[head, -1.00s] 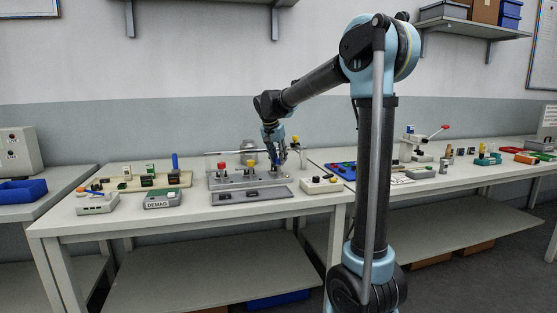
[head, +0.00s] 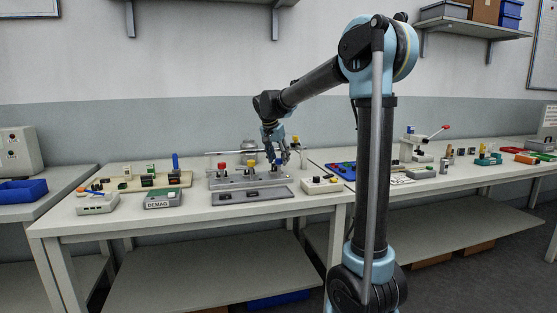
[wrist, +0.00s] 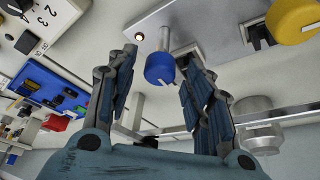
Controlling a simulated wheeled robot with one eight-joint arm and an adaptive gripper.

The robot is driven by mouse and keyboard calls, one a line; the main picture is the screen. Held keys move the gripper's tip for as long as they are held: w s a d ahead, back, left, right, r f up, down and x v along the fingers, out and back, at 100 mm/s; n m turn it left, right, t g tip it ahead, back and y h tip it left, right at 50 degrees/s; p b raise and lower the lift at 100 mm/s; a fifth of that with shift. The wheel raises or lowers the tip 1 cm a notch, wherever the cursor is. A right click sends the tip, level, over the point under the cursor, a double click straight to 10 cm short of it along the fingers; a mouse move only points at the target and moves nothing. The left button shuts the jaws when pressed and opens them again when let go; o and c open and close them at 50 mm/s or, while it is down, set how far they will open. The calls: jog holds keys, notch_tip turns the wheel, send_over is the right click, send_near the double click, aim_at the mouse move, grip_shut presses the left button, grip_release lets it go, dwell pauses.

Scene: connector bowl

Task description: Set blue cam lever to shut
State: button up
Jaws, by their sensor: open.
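The blue cam lever (wrist: 160,69) shows in the wrist view as a blue cap on a metal rod that stands out from a grey plate. My gripper (wrist: 158,84) is open, with one finger on each side of the blue cap and a visible gap to each. In the head view my gripper (head: 278,158) is over the right part of the grey panel (head: 225,183), and its fingers largely hide the blue lever there. A yellow knob (wrist: 292,18) is beside the blue one on the same plate; it also shows in the head view (head: 251,165).
A red knob (head: 222,167) is on the panel's left. A small control box (head: 321,184) stands close on the right. A beige board (head: 135,184) with an upright blue handle (head: 175,161) lies to the left. A rail and a round metal part (wrist: 256,110) lie behind.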

jog(key=shift+r, duration=0.1)
jog(key=v, duration=1.1)
jog(key=shift+r, duration=0.35)
jog(key=shift+s, duration=0.15)
jog(key=s+d+f+n+g, duration=0.1)
jog(key=s+d+f+n, duration=0.1)
jog(key=s+d+f, duration=0.55)
jog(key=s+d+f+n, duration=0.1)
jog(key=s+d+f, duration=0.4)
jog(key=s+d, duration=0.55)
jog(key=s+d+f+n+y, duration=0.2)
jog(key=s+d+f+n, duration=0.1)
jog(key=s+f, duration=1.5)
jog(key=shift+s+d+f+g, duration=0.3)
jog(key=shift+s+d+g, duration=0.15)
jog(key=shift+d, duration=0.2)
